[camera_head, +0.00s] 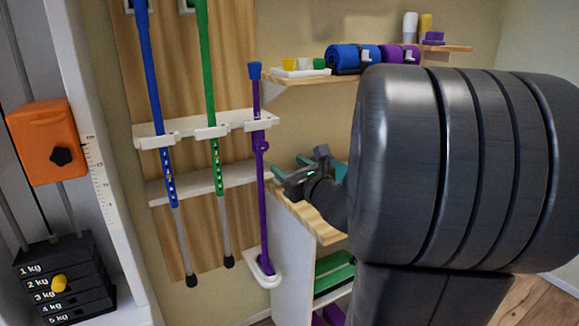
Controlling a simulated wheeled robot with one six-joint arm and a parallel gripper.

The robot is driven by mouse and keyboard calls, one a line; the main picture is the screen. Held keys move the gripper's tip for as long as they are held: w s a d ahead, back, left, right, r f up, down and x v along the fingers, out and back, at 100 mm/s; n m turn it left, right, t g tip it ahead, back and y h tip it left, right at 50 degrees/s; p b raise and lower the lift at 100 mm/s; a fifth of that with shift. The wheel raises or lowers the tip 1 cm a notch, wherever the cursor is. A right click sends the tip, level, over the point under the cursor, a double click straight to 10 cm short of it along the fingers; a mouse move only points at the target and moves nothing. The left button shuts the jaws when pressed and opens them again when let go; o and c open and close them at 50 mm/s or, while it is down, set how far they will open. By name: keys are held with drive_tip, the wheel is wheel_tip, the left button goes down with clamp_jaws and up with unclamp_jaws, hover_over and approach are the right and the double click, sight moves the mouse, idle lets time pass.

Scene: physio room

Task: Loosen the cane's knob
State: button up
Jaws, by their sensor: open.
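A purple cane (261,190) with a blue top stands upright in a white holder on the wall, its foot in a white cup (264,271). A small purple knob (263,147) sits on its shaft just below the upper white bracket. My gripper (296,167) is open and empty, just right of the cane and slightly lower than the knob. The depth gap between gripper and cane is hard to judge. My arm hides much of the right side.
A blue crutch (152,80) and a green crutch (207,70) hang left of the cane. An orange box (44,140) and a weight stack (65,280) are at far left. A shelf (290,80) with rolls is above; a wooden-topped unit (315,222) is below my gripper.

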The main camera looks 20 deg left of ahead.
sight(265, 148)
drive_tip(key=shift+m, duration=0.7)
drive_tip(key=b+x, duration=0.1)
drive_tip(key=x, duration=1.2)
drive_tip(key=shift+a, duration=0.15)
drive_tip(key=shift+f, duration=0.1)
drive_tip(key=c, duration=1)
